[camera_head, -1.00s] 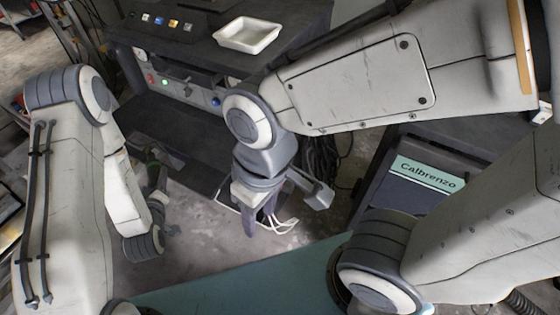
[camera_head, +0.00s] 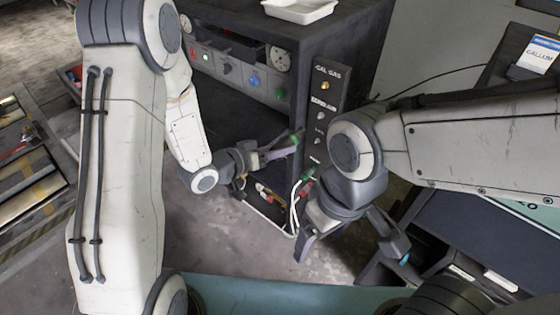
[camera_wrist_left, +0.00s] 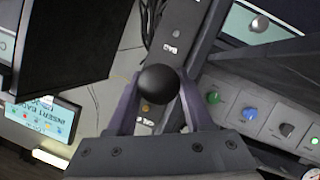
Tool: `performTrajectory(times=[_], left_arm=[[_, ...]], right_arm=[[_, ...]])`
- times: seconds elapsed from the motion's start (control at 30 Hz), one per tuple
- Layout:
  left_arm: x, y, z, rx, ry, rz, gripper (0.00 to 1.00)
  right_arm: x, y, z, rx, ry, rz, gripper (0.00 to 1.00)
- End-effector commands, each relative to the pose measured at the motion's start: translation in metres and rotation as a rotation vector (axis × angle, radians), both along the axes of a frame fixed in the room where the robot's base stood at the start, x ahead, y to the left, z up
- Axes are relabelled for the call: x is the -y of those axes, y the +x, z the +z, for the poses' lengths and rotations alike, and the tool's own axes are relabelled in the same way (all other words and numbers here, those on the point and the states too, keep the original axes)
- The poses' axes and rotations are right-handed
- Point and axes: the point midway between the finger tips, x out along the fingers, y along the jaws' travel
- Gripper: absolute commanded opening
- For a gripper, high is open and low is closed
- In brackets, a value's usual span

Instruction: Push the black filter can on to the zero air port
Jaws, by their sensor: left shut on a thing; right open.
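The black filter can (camera_wrist_left: 158,84) shows end-on as a dark round shape in the left wrist view. My left gripper (camera_wrist_left: 157,112) is shut on it, a finger on each side. In the head view my left gripper (camera_head: 278,148) is at the lower left of the dark port panel (camera_head: 322,100); fingers and can are hard to tell apart there. The zero air port (camera_head: 320,116) is below the orange-tipped cal gas port (camera_head: 325,86), apart from the gripper. In the wrist view the can hides part of the panel. My right gripper (camera_head: 352,252) is open and empty, below the panel.
White hoses (camera_head: 295,195) and red and green fittings are close below my left gripper. A cabinet front with knobs and gauges (camera_head: 230,68) is behind. A white tray (camera_head: 300,8) sits on top. My right arm is close to the panel's right side.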

Motion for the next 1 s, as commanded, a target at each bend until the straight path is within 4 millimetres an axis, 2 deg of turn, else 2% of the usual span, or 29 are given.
performTrajectory(times=[0.17, 0.7, 1.0], left_arm=[[0.006, 0.004, 0.001, 0.002, -0.001, -0.020, 0.00], [0.035, 0.043, 0.001, 0.001, -0.001, -0.018, 0.00], [0.041, 0.051, 0.000, 0.000, -0.003, -0.018, 0.00]], right_arm=[[0.000, 0.000, -0.001, 0.001, 0.001, 0.000, 0.86], [0.000, 0.000, 0.002, 0.001, 0.001, 0.000, 0.86], [0.000, 0.000, 0.002, 0.001, 0.001, 0.000, 0.86]])
